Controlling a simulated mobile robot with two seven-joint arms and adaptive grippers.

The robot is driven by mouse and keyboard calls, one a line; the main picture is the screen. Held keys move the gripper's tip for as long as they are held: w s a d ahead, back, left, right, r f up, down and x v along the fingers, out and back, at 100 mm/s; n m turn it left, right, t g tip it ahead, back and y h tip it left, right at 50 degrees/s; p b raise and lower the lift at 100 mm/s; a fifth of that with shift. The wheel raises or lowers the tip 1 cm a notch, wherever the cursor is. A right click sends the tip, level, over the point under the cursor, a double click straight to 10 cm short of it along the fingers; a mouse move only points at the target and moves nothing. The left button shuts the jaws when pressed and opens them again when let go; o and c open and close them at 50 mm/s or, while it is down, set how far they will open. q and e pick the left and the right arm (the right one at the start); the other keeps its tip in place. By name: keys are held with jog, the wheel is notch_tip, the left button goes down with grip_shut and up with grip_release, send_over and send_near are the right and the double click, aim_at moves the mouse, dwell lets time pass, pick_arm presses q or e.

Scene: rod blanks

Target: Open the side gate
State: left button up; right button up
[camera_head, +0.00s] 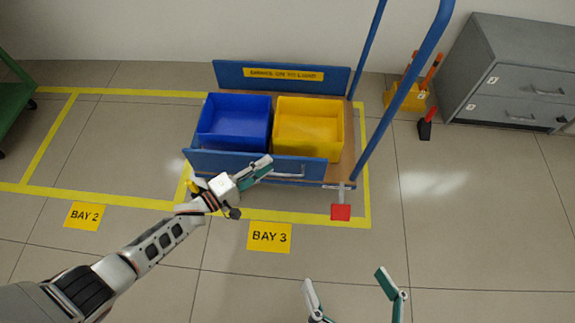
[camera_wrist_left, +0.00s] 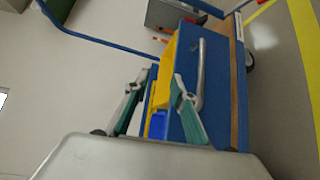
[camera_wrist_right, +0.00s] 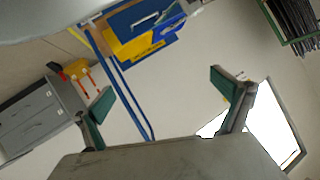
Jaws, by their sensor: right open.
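The side gate (camera_head: 304,168) is the blue panel along the near side of the cart, standing upright with a grey bar handle (camera_head: 288,176) on its outer face. In the left wrist view the gate (camera_wrist_left: 222,100) fills the middle right, with the handle (camera_wrist_left: 201,72) beyond one fingertip. My left gripper (camera_head: 262,168) is at the gate's left half, left of the handle. Its fingers (camera_wrist_left: 155,92) are apart, with nothing clearly held; contact with the gate cannot be told. My right gripper (camera_head: 350,283) is open and empty over the floor in front of the cart.
A blue bin (camera_head: 234,115) and a yellow bin (camera_head: 309,121) stand on the cart behind the gate. A blue push handle (camera_head: 400,95) rises at its right. A red pedal (camera_head: 341,212) sticks out front right. A grey cabinet (camera_head: 515,70) stands back right. The front floor is clear.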

pick_arm(q)
jog(key=b, duration=0.1)
send_near(283, 175)
jog(key=x, duration=0.2)
jog(key=shift+n, duration=0.3)
jog(key=shift+f+b+x, duration=0.15)
jog(key=shift+b+x, duration=0.7)
jog(key=shift+x, duration=1.15)
jog(key=shift+f+b+x, duration=0.15)
jog(key=shift+b+x, duration=0.65)
jog(key=shift+x, duration=1.25)
pick_arm(e)
jog(key=shift+s+a+r+m+t, duration=0.15)
jog(key=shift+a+m, duration=0.3)
jog(key=shift+m, duration=0.35)
jog(key=shift+w+a+f+m+t, duration=0.1)
jog(key=shift+a+m, duration=0.3)
jog(key=shift+m, duration=0.4)
jog(key=shift+s+a+r+m+t, duration=0.15)
jog(key=shift+a+m, duration=0.3)
jog(key=shift+m, duration=0.35)
pick_arm(q)
jog(key=shift+a, duration=0.1)
grip_shut()
pick_arm(e)
jog(key=shift+w+f, duration=0.15)
